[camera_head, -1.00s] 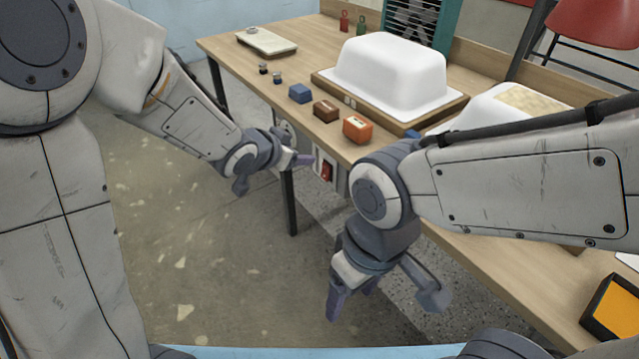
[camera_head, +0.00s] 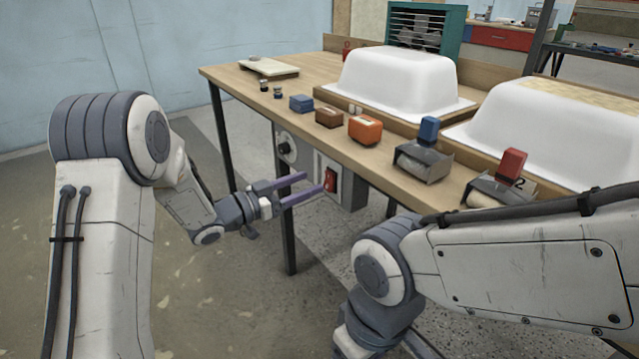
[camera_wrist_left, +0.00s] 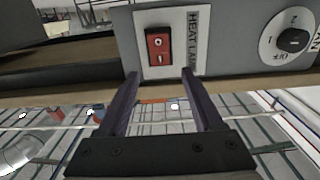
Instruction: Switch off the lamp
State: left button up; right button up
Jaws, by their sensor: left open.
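A red rocker switch (camera_head: 330,180) sits on a light plate on the grey control box under the table's front edge. In the left wrist view the switch (camera_wrist_left: 158,50) shows white marks, with a partly hidden label reading "HEAT LA" beside it. My left gripper (camera_head: 313,182) is open and empty, its two purple fingers pointing at the switch. In the wrist view the fingertips (camera_wrist_left: 160,74) lie on either side of the switch's lower end; whether they touch the plate I cannot tell. The lamp itself is not clearly seen. My right gripper is below the head view.
A rotary dial (camera_head: 286,148) is beside the switch; the wrist view shows its OFF mark (camera_wrist_left: 292,40). A table leg (camera_head: 284,235) stands below the box.

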aim_at(328, 175)
pick_arm(q)
jog(key=shift+b+x, duration=0.35)
jog(key=shift+x, duration=2.05)
jog(key=shift+c, duration=0.3)
